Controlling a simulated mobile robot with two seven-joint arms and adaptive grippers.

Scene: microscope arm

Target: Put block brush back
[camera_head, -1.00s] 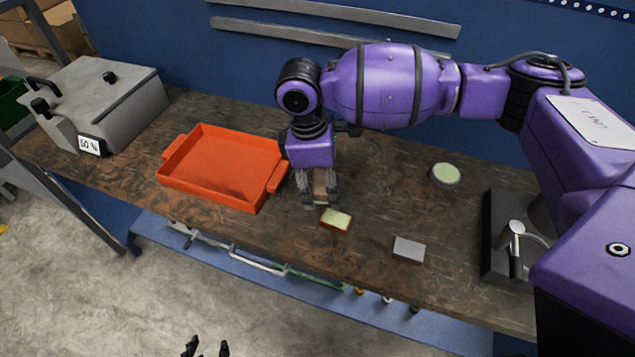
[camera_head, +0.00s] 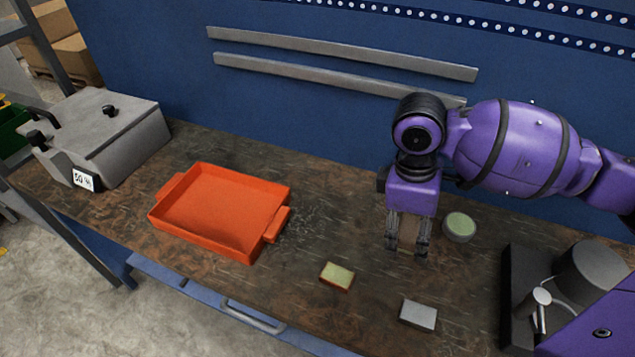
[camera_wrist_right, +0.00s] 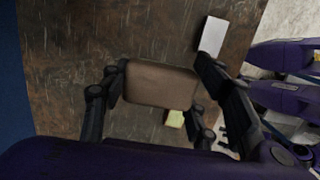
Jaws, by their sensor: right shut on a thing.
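The block brush, a tan wooden block, is between the fingers of my right gripper (camera_head: 407,250). In the right wrist view the block brush (camera_wrist_right: 160,84) fills the space between the fingers of the gripper (camera_wrist_right: 160,82), which is shut on it. In the head view the brush (camera_head: 407,232) shows only partly between the dark fingers, over the right part of the table. Its underside is hidden, and I cannot tell if it touches the table. My left gripper is out of view.
On the wooden table (camera_head: 370,312) are an orange tray (camera_head: 205,212) with grey specks (camera_head: 303,224) beside it, a yellow-green sponge (camera_head: 337,275), a grey block (camera_head: 418,314) and a round green-topped tin (camera_head: 459,227). A grey machine (camera_head: 105,130) stands left, a black-based device (camera_head: 522,290) right.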

